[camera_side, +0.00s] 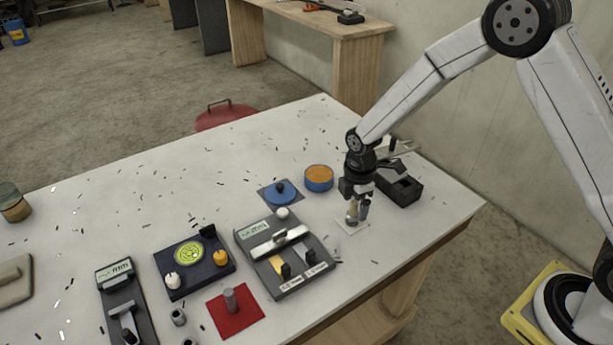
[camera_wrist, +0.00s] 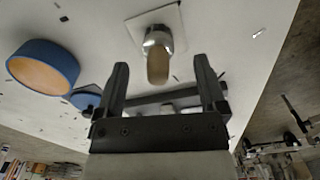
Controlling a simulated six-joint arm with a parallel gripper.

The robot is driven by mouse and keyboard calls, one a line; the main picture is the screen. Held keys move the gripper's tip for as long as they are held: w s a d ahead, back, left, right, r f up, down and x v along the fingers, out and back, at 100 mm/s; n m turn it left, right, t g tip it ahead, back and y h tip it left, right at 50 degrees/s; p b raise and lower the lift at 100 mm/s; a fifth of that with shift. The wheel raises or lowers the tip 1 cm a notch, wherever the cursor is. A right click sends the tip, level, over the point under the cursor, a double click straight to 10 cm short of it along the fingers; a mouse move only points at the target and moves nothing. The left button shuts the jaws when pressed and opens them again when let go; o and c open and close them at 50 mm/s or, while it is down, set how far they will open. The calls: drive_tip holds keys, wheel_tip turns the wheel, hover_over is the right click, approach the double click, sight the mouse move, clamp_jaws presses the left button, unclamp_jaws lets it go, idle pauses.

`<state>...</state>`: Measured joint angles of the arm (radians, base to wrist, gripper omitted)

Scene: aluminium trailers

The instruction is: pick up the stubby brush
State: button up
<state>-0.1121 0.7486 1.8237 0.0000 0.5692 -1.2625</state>
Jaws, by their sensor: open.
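The stubby brush (camera_wrist: 158,65) has a rounded wooden handle and a shiny metal collar. It stands upright on a thin white square (camera_wrist: 168,18) on the table. In the side view, the brush (camera_side: 352,212) is partly hidden by my gripper (camera_side: 359,205). My gripper points down at the brush. In the wrist view, the two dark fingers of my gripper (camera_wrist: 162,70) are apart, with the brush handle showing between them and a gap on each side. I cannot tell exactly how far down the handle the fingertips are.
A black box (camera_side: 400,190) sits close to the right of my gripper. A blue round tub with an orange top (camera_side: 319,178) stands to the left. A dark panel with a silver handle (camera_side: 283,250) lies front left. The white table (camera_side: 140,195) has scattered dark bits.

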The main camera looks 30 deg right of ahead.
sight(353, 212)
drive_tip(key=shift+w+f, duration=0.1)
drive_tip(key=shift+f, duration=1.75)
clamp_jaws()
